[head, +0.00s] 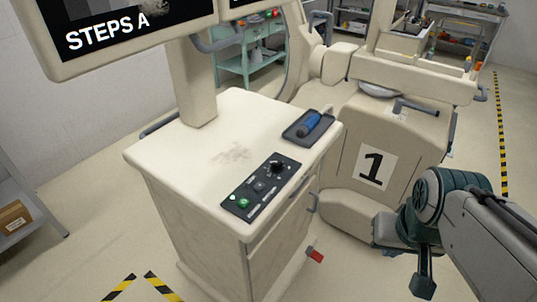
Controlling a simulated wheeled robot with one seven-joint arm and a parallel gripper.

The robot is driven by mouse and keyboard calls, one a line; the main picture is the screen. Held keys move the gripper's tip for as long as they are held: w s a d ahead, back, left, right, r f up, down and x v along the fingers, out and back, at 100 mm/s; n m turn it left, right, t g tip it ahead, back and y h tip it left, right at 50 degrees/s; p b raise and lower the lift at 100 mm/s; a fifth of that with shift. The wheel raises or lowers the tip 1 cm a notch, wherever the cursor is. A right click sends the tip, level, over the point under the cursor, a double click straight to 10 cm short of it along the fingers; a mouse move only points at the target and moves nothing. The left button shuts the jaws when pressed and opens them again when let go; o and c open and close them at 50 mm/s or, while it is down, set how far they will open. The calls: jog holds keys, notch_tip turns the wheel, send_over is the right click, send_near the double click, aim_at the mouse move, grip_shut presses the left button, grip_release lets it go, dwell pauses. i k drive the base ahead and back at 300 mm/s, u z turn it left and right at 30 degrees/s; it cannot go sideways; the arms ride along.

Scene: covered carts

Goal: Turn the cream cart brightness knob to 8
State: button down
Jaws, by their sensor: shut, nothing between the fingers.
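The cream cart (190,160) stands in the middle of the head view. A dark control panel (261,187) lies on its top near the front right edge. A black knob (278,167) sits at the panel's far end; its pointer and any numbers are too small to read. A lit green button (242,203) and another dark button are on the same panel. My gripper (422,287) is at the lower right, pointing down, well to the right of the cart and apart from the panel. Its fingers look closed and empty.
A tray with a blue-handled tool (309,124) lies on the cart's back right corner. A monitor (125,30) on a post rises over the cart. A cream machine marked 1 (372,168) stands close behind my arm. Shelving with a cardboard box (13,217) is at left.

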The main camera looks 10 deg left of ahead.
aim_at(277, 167)
jog(key=z, duration=0.55)
jog(key=k, duration=1.3)
jog(key=u, duration=0.05)
jog(key=i, duration=0.5)
jog(key=u, duration=0.95)
jog(key=i, duration=0.85)
